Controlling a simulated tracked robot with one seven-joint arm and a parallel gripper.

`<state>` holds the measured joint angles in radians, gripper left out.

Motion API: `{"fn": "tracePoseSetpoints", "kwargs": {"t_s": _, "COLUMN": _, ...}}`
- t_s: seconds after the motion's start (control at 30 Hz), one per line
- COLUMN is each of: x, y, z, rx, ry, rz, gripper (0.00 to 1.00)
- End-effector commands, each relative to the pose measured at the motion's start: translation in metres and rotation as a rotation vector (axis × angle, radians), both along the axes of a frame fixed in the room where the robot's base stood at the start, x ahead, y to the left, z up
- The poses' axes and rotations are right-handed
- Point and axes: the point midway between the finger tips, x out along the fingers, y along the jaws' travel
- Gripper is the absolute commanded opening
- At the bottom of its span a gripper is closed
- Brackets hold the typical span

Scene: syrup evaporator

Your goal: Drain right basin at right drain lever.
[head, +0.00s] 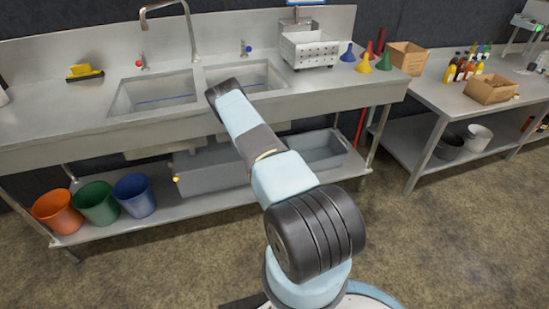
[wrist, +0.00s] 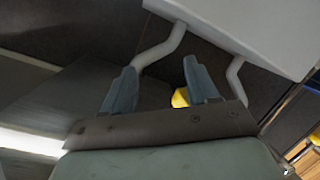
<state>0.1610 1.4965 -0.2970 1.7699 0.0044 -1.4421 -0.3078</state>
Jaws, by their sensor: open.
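The right basin (head: 262,76) is sunk in the steel counter in the head view, partly covered by my arm. My gripper is hidden in the head view, beyond the arm. In the wrist view my gripper (wrist: 160,66) is open, its two blue-grey fingers apart. A yellow rounded part (wrist: 180,97) shows beside the inner side of the right finger, partly hidden. Whether it is the right drain lever, and whether it lies between the fingers or beyond them, I cannot tell.
The wrist view shows a pale box-like underside (wrist: 250,30) with bent pipes (wrist: 160,48) close to the fingers. In the head view, the left basin (head: 155,92), a grey tank (head: 215,172) on the lower shelf and coloured buckets (head: 97,202) stand nearby. Floor lies open in front.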

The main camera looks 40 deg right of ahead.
Motion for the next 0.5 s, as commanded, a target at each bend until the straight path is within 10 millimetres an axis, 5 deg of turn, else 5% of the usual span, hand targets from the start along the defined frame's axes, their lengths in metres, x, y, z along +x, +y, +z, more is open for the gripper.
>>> {"fn": "tracePoseSetpoints", "kwargs": {"t_s": 0.5, "x": -0.084, "y": -0.004, "z": 0.016, "rx": -0.003, "ry": 0.005, "rz": -0.037, "gripper": 0.59}}
